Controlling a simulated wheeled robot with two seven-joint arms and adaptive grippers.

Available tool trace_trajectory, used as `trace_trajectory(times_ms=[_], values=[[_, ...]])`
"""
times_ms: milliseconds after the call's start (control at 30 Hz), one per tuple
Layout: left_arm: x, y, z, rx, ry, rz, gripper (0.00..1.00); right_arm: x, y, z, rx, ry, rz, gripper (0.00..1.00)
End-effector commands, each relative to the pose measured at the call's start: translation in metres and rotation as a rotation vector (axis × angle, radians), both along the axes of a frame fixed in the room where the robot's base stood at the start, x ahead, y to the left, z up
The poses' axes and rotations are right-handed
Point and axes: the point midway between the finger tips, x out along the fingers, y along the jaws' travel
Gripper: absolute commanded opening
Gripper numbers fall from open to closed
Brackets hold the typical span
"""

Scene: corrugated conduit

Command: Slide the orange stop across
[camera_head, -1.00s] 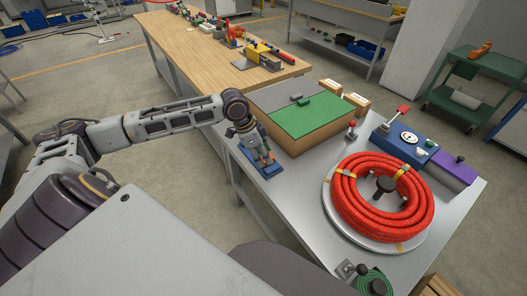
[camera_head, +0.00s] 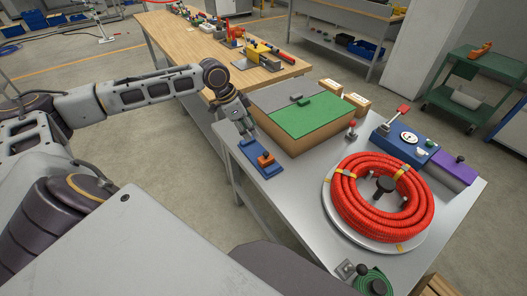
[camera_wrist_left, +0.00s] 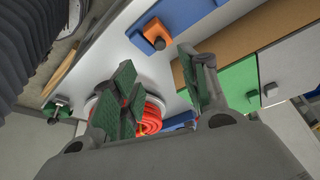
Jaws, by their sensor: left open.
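The orange stop (camera_head: 265,160) sits on a blue base plate (camera_head: 254,152) at the left edge of the metal table, towards the near-right end of the plate. Both also show in the left wrist view, the orange stop (camera_wrist_left: 157,35) on the blue base (camera_wrist_left: 146,20). My left gripper (camera_head: 248,134) is above and behind the blue plate, apart from the stop. In the left wrist view its green-padded fingers (camera_wrist_left: 165,90) are spread with nothing between them. My right gripper is in neither view.
A wooden box with a green and grey top (camera_head: 300,115) stands close beside the left gripper. A red corrugated conduit coil (camera_head: 345,205) lies on a round plate to the right. A blue device with a red-knobbed lever (camera_head: 400,145) stands behind the coil.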

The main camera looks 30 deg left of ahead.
Motion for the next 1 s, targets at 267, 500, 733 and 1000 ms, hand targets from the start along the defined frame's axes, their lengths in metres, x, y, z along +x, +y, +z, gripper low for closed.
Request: trace_trajectory(times_ms=[267,500,733,1000], values=[[0.004,-0.004,-0.014,-0.002,0.001,0.000,0.44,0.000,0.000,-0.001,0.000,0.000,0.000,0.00],[0.011,-0.011,-0.037,-0.004,0.001,0.000,0.44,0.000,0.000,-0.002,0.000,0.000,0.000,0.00],[0.018,-0.018,-0.062,-0.002,0.001,0.000,0.44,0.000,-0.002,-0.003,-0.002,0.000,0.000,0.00],[0.026,-0.027,-0.091,-0.002,0.001,-0.001,0.44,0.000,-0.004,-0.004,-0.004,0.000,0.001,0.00]])
